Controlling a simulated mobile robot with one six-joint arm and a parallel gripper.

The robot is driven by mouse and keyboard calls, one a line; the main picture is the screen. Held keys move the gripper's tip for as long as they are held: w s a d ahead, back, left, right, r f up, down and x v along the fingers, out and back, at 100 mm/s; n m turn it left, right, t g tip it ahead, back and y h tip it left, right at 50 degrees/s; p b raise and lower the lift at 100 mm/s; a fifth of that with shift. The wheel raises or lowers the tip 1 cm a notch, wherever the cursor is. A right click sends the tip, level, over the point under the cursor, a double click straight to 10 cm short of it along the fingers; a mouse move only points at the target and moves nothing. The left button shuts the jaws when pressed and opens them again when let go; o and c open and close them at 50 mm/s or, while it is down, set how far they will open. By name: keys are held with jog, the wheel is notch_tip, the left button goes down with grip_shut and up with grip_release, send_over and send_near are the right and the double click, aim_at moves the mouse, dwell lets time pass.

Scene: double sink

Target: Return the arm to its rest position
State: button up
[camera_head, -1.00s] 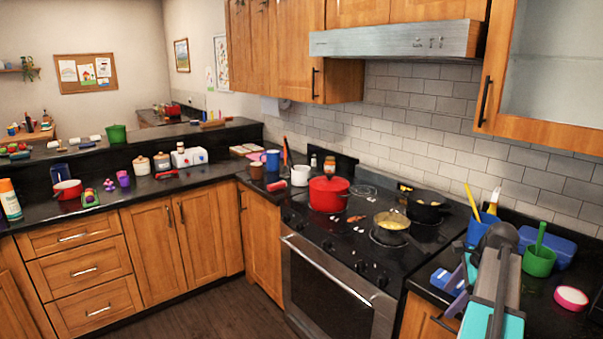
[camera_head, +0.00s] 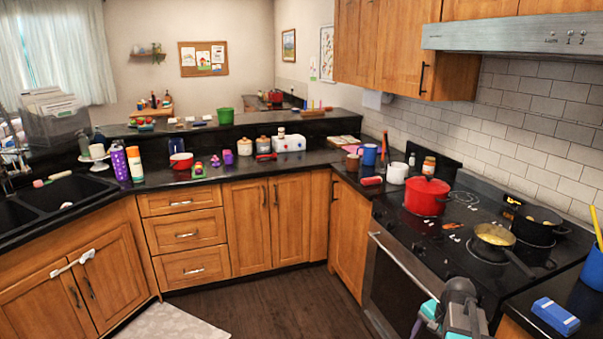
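My arm (camera_head: 458,308) shows at the bottom right of the head view, in front of the stove's right side and the counter there. A grey joint and teal-edged links are visible, low in the picture. The fingertips cannot be made out, so I cannot tell whether my gripper is open, shut or holding anything.
The stove (camera_head: 460,222) bears a red pot (camera_head: 427,197), a pan (camera_head: 495,235) and a black pot (camera_head: 538,222). A blue block-like item (camera_head: 555,316) lies on the right counter. The double sink (camera_head: 60,195) is at far left. Dark wood floor (camera_head: 270,305) is clear in the middle.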

jog(key=s+a+f+n+h, duration=0.1)
jog(key=a+f+n, duration=0.3)
jog(key=a, duration=0.4)
jog(key=s+a+f+n+g, duration=0.1)
jog(key=s+a+f+n, duration=0.2)
jog(key=a, duration=0.4)
jog(key=a+f+n+h, duration=0.1)
jog(key=a+f+n, duration=0.35)
jog(key=a, duration=0.35)
jog(key=s+f+g, duration=0.3)
jog(key=s+f, duration=0.6)
jog(key=s, duration=0.4)
jog(key=s+f+n+g, duration=0.1)
jog(key=s+f+g, duration=0.1)
jog(key=s+f, duration=0.7)
jog(key=s, duration=0.4)
jog(key=shift+s+d+g, duration=0.15)
jog(key=shift+d+g, duration=0.05)
jog(key=shift+g, duration=0.2)
